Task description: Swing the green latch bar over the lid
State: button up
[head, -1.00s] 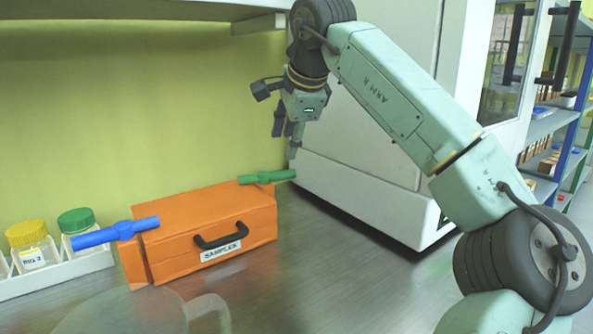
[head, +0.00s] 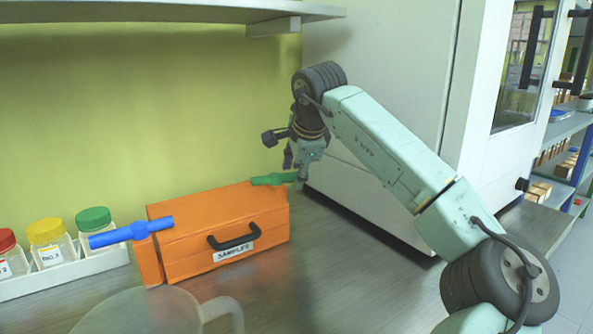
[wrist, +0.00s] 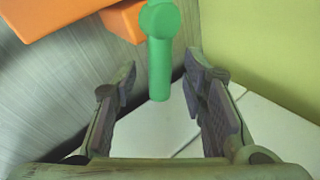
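An orange sampler case (head: 225,232) with a black handle (head: 234,237) stands on the bench, its lid down. The green latch bar (head: 274,179) is at its right back corner and points outward to the right, off the lid. A blue latch bar (head: 131,232) at the left end points outward to the left. My gripper (head: 302,184) is at the outer end of the green bar. In the wrist view my gripper (wrist: 162,105) is open, and the green bar's end (wrist: 160,70) reaches between its two fingers; I see no clear contact.
A white rack (head: 70,270) with jars under red, yellow and green caps stands left of the case. A clear glass vessel (head: 145,312) is in front. A large white cabinet (head: 385,80) stands behind my arm, and a shelf (head: 150,12) hangs above.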

jog(key=shift+c, duration=0.3)
grip_shut()
dwell(0.6)
